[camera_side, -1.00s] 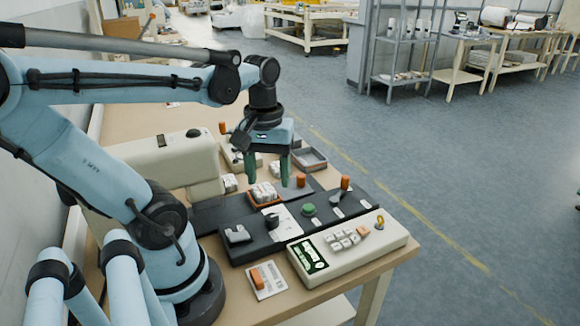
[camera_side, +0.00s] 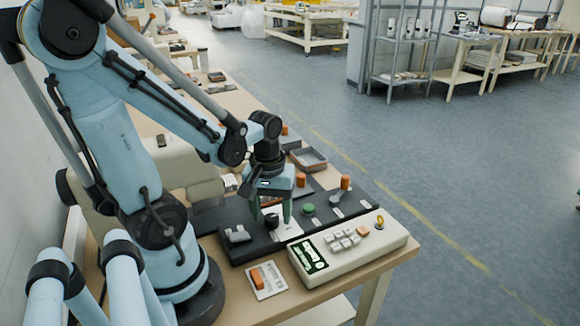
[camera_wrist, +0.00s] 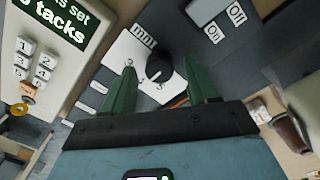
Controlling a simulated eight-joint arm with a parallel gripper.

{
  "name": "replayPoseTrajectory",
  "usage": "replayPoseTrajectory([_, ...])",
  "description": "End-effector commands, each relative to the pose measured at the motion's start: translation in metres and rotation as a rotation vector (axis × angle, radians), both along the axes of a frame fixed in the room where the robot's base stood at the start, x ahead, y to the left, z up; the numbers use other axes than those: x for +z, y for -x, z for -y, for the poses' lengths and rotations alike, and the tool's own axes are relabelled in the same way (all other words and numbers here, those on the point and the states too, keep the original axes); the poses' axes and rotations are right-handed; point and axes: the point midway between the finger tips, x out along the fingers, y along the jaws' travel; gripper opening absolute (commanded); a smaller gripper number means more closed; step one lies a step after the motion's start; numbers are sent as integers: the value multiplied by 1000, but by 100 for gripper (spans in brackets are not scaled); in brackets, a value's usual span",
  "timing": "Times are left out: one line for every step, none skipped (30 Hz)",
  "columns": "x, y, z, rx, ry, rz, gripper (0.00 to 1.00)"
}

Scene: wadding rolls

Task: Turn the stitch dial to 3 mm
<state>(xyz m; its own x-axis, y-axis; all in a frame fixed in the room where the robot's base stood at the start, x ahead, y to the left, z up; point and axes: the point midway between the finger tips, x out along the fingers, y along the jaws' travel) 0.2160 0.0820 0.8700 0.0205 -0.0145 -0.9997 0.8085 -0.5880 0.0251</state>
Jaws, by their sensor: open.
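The stitch dial is a black knob (camera_wrist: 159,69) on a white plate (camera_wrist: 122,50) marked "mm", with small numbers around it. I cannot tell which number its pointer marks. In the side view the dial (camera_side: 271,220) shows between the green fingers. My gripper (camera_side: 272,214) is open and points down over the dial, one finger on either side. In the wrist view my gripper's fingers (camera_wrist: 160,78) stand to the left and right of the knob, with gaps showing, so they do not appear to be gripping it.
A cream console (camera_side: 345,248) with keys and a green-lit display lies in front. A card with an orange object (camera_side: 265,281) lies at the front left.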

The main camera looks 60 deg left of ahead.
Motion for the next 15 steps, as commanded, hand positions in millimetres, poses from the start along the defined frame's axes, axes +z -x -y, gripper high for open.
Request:
replayPoseTrajectory([-2, 0, 0, 0, 0, 0, 59])
replayPoseTrajectory([-3, 0, 0, 0, 0, 0, 59])
replayPoseTrajectory([-4, 0, 0, 0, 0, 0, 59])
replayPoseTrajectory([-4, 0, 0, 0, 0, 0, 59])
replayPoseTrajectory([-4, 0, 0, 0, 0, 0, 59])
replayPoseTrajectory([-5, 0, 0, 0, 0, 0, 59])
replayPoseTrajectory([-5, 0, 0, 0, 0, 0, 59])
replayPoseTrajectory([-5, 0, 0, 0, 0, 0, 59])
replayPoseTrajectory([-5, 0, 0, 0, 0, 0, 59])
replayPoseTrajectory([-5, 0, 0, 0, 0, 0, 59])
replayPoseTrajectory([-5, 0, 0, 0, 0, 0, 59])
replayPoseTrajectory([-5, 0, 0, 0, 0, 0, 59])
replayPoseTrajectory([-5, 0, 0, 0, 0, 0, 59])
replayPoseTrajectory([-5, 0, 0, 0, 0, 0, 56])
replayPoseTrajectory([-5, 0, 0, 0, 0, 0, 50])
